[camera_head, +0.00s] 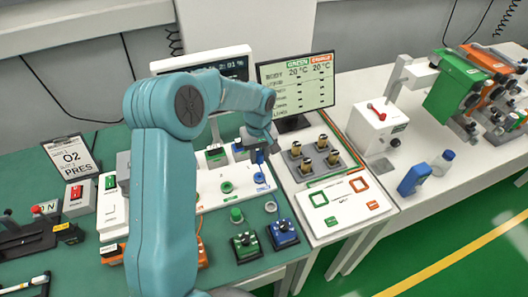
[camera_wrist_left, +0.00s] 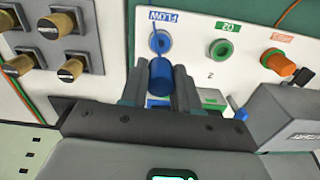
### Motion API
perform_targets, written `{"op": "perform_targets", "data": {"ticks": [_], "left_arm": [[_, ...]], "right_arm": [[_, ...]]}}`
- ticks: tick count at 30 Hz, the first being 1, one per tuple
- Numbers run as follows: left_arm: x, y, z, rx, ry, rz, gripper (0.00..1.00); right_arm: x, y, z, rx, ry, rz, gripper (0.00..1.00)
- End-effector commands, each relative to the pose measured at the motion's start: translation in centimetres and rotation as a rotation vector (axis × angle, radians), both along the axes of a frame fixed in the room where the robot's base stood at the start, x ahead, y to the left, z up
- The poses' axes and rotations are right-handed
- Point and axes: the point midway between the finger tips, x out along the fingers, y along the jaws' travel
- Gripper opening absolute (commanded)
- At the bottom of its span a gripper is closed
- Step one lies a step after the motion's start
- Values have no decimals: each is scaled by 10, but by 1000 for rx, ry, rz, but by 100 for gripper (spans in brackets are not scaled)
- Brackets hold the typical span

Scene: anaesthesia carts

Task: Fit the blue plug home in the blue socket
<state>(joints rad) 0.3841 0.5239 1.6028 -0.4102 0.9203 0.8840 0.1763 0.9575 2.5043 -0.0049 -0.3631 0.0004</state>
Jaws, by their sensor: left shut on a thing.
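My left gripper (camera_head: 259,154) comes down over the white panel (camera_head: 211,190), close to the blue socket (camera_head: 260,178). In the left wrist view the left gripper (camera_wrist_left: 160,88) is shut on the blue plug (camera_wrist_left: 160,76), a short cylinder between its two fingers. The blue socket (camera_wrist_left: 160,42) is a round ring below the "FLOW" label (camera_wrist_left: 164,20), straight beyond the plug's far end. The plug's end appears close to the socket; I cannot tell whether they touch. My right gripper is not in view.
Beside the blue socket are a green socket (camera_wrist_left: 220,49) and an orange plug (camera_wrist_left: 278,62). Several brass knobs (camera_wrist_left: 70,68) stand on the other side. A blue box (camera_head: 283,234) and a green box (camera_head: 245,245) sit at the green table's front.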

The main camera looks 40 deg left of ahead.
Motion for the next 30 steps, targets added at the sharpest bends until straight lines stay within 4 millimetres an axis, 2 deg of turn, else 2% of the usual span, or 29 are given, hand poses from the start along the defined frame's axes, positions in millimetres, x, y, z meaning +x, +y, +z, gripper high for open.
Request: {"op": "perform_targets", "data": {"ticks": [10,24,30], "left_arm": [[0,0,-3,0,0,-2,1],[0,0,-48,1,1,-2,1],[0,0,-58,0,0,-2,1]], "right_arm": [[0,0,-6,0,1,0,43],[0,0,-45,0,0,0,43],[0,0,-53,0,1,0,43]]}}
